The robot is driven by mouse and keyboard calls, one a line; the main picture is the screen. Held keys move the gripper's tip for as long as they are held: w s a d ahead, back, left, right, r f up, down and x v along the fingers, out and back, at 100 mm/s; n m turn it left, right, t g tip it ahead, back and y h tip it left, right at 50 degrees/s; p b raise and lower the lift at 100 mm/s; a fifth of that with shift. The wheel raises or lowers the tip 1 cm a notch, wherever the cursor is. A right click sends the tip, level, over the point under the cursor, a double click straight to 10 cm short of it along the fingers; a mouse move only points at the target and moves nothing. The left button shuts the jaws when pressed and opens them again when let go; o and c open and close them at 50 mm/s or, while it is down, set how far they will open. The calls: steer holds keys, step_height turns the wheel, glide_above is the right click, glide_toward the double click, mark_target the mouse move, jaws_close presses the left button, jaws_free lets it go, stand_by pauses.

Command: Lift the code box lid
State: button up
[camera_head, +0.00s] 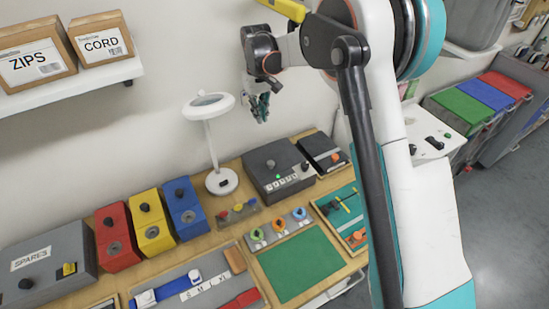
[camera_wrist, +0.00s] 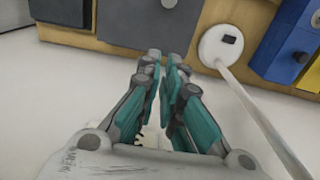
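The code box appears to be the dark grey box (camera_head: 283,176) at the back of the bench, with a row of light keys, a green light and a dark knob (camera_head: 271,163) on top. Its lid looks closed. My gripper (camera_head: 260,108) is in the air above and behind the box, near the wall, apart from it. In the wrist view my gripper (camera_wrist: 165,65) has its teal fingers drawn together, with nothing visible between them. Part of the grey box (camera_wrist: 145,22) shows at the top of that view.
A white lamp (camera_head: 222,181) stands just left of the box, its stem rising beside my gripper. A black case (camera_head: 322,150) sits to the right. Blue (camera_head: 184,207), yellow (camera_head: 152,222) and red (camera_head: 117,238) boxes stand left. A green mat (camera_head: 300,265) lies in front.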

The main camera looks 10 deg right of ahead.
steer(key=shift+w+a+r, duration=0.1)
steer(key=shift+w+r, duration=0.1)
steer(key=shift+r, duration=0.4)
steer(key=shift+r, duration=0.1)
steer(key=shift+w+a+r+p, duration=0.1)
steer(key=shift+w+r+p, duration=0.2)
steer(key=shift+r+p, duration=0.5)
steer(key=o, duration=1)
steer(key=shift+c, duration=0.2)
steer(key=shift+r, duration=0.1)
